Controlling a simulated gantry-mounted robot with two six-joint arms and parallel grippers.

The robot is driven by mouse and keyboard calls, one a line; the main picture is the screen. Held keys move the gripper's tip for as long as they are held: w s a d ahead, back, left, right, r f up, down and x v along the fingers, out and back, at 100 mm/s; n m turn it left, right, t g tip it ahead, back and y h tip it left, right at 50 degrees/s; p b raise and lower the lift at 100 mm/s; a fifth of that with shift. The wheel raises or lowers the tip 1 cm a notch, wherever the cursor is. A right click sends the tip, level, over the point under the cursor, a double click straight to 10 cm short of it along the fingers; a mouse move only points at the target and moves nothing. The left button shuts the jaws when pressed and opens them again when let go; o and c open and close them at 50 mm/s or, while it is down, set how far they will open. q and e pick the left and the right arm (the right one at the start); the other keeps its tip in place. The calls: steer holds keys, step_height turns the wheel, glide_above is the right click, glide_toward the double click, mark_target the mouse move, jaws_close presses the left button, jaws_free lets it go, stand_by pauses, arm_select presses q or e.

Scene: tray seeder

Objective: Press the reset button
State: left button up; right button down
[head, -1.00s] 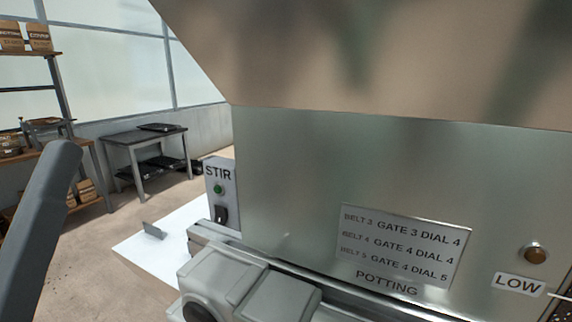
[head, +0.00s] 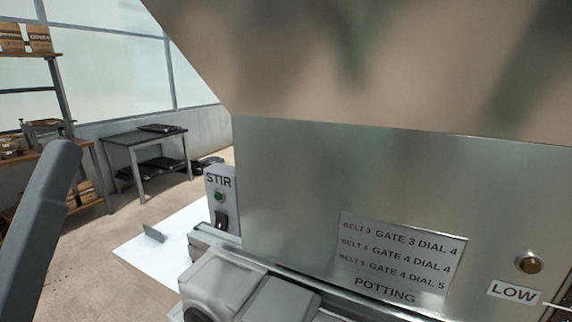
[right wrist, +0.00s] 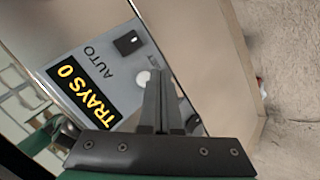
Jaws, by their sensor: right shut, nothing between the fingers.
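In the right wrist view a grey control panel (right wrist: 75,47) carries a black display reading TRAYS 0 (right wrist: 82,97) in yellow. A black switch (right wrist: 128,42) sits by the word AUTO. A small pale round button (right wrist: 142,77) is right beside my right gripper's fingertips; no label on it can be read, so I cannot tell whether it is the reset button. My right gripper (right wrist: 161,74) is shut and empty, its tips over the panel close to that button. Contact cannot be told, and the fingers hide part of the panel.
In the head view a large metal hopper (head: 300,170) fills the right, with a recipe plate (head: 400,255) and an amber lamp (head: 530,263) above a LOW label. A STIR box (head: 229,200) with a green button stands left. A table (head: 140,138) and shelves stand behind.

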steer(key=shift+s+a+p, duration=0.35)
steer(key=shift+s+a, duration=0.05)
steer(key=shift+s, duration=0.4)
steer(key=shift+s+a+p, duration=0.35)
steer(key=shift+s+a, duration=0.05)
steer(key=shift+s, duration=0.45)
steer(key=shift+s+a+p, duration=0.35)
steer(key=shift+s+a, duration=0.05)
steer(key=shift+s, duration=0.4)
